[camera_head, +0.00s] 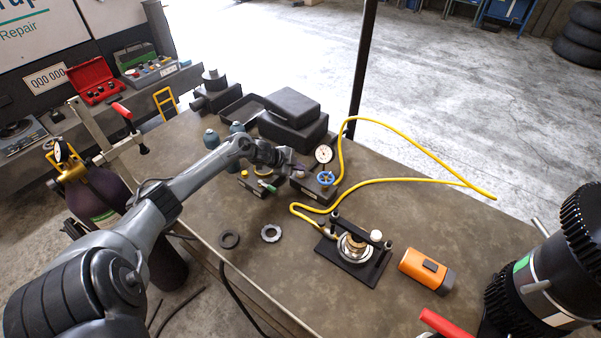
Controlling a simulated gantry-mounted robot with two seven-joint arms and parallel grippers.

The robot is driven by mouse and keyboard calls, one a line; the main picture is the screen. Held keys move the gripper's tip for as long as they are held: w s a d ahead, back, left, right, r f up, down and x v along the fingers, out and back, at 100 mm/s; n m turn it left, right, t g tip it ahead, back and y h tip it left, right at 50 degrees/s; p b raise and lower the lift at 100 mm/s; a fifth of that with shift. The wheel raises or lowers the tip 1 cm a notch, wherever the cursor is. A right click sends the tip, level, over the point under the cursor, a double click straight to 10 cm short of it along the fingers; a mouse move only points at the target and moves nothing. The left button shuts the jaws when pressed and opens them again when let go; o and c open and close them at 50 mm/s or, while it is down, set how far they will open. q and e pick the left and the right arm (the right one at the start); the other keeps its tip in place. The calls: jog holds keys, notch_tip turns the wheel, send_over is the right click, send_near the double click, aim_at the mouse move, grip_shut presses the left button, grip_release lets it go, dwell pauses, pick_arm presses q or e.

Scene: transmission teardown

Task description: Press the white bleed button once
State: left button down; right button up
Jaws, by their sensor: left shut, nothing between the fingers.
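A small white round button (376,236) sits on the black clamp fixture (374,268) at the front middle of the table. The fixture holds a shiny metal round part (353,247). My left gripper (298,171) is shut and empty beside the black block with the blue handwheel (325,178) and the pressure gauge (323,154). It is behind and left of the white button, well apart from it. The fingertips are small and dark, and I cannot tell whether they touch the block. My right gripper is not in view.
A yellow hose (400,181) loops across the table to the fixture. An orange device (424,269) lies right of the fixture. A dark ring (229,240) and a metal ring (271,233) lie on the left. Black cases (292,106) stand behind. A large black ribbed cylinder (545,270) fills the right front.

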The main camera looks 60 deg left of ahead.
aim_at(298, 174)
pick_arm(q)
jog(key=shift+f+b, duration=0.35)
jog(key=shift+f, duration=0.2)
dwell(0.5)
jog(key=shift+r, duration=0.1)
jog(key=shift+r+p, duration=0.75)
jog(key=shift+p, duration=0.15)
jog(key=shift+r, duration=0.15)
jog(key=shift+r+p, duration=0.4)
jog(key=shift+p, duration=0.1)
notch_tip(298, 174, up, 4)
jog(key=p, duration=0.4)
jog(key=shift+r, duration=0.1)
dwell(0.3)
